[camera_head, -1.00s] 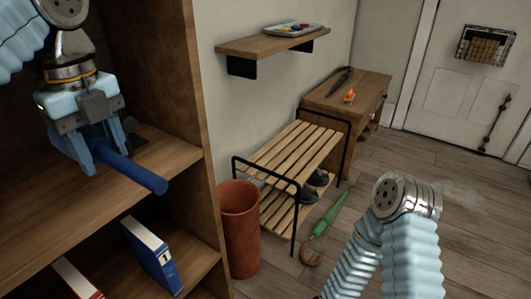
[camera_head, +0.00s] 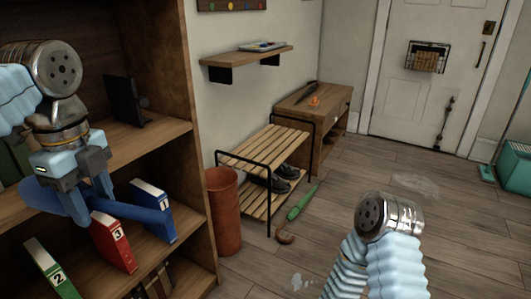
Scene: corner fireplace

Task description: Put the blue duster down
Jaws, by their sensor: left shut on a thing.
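The blue duster (camera_head: 140,222) shows as a blue shaft reaching right from my left gripper (camera_head: 72,212). My left gripper points down and is shut on it, in front of the bookshelf at the left. The duster's shaft passes in front of the binders on the lower shelf; whether it touches them I cannot tell.
The bookshelf (camera_head: 207,130) holds a blue binder (camera_head: 152,205), a red binder (camera_head: 113,240) and a green binder (camera_head: 50,268). A terracotta bin (camera_head: 224,210), a slatted shoe rack (camera_head: 265,146) and a green umbrella (camera_head: 301,204) are to its right. Floor at the right is largely clear.

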